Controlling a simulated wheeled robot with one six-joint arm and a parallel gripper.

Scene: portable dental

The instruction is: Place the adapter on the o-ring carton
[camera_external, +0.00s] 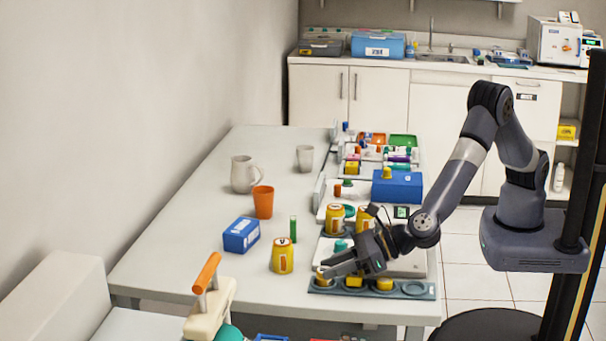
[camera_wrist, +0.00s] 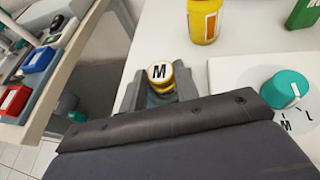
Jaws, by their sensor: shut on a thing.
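The adapter appears to be a small yellow round piece with a white top marked M, seen in the wrist view (camera_wrist: 159,72) between my fingers. My gripper (camera_wrist: 158,92) is shut on it. In the external view my gripper (camera_external: 327,268) is at the left end of a grey-blue holder (camera_external: 430,290) at the table's front edge, with the yellow piece (camera_external: 322,279) at its fingertips. I cannot tell whether the piece is clear of the holder. A blue carton with a white label (camera_external: 241,236) lies on the table, left of my gripper; its print is too small to confirm o-ring carton.
Other yellow pieces (camera_external: 384,284) sit in the holder, right of my gripper. An orange cup (camera_external: 263,202) stands behind the carton. A teal knob (camera_wrist: 287,88) is on a white panel. The table's left side is clear.

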